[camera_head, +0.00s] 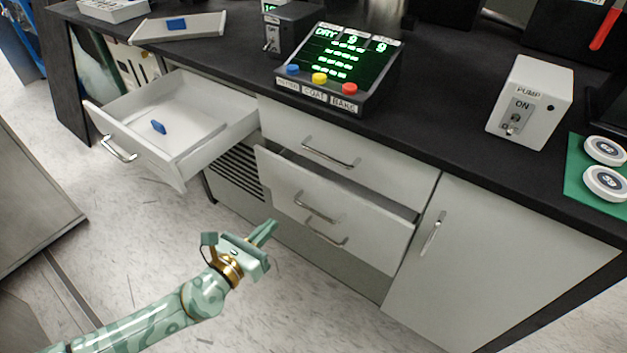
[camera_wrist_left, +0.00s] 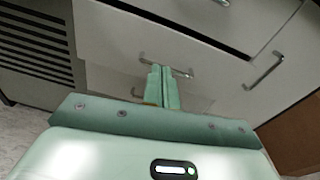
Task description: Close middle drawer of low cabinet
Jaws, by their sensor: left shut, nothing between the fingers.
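The low cabinet (camera_head: 440,270) stands under the black counter. Its middle drawer (camera_head: 290,188) is pulled partway out, with a dark gap along its top edge; the drawer front (camera_wrist_left: 110,38) also shows in the left wrist view. The middle drawer's bar handle (camera_head: 318,208) is on that front. Another handle (camera_head: 327,237) shows just below it. The drawer above, with its own handle (camera_head: 330,155), looks closed. My left gripper (camera_head: 273,226) is shut and empty, in front of the drawers at their lower left. In the left wrist view its fingers (camera_wrist_left: 163,70) overlap the handle area; contact cannot be told.
A white drawer (camera_head: 215,100) at the left stands wide open with a small blue object (camera_head: 158,127) inside. A cabinet door (camera_head: 470,265) is right of the drawers. The counter holds a control panel (camera_head: 335,65) and a pump box (camera_head: 530,100). Floor in front is clear.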

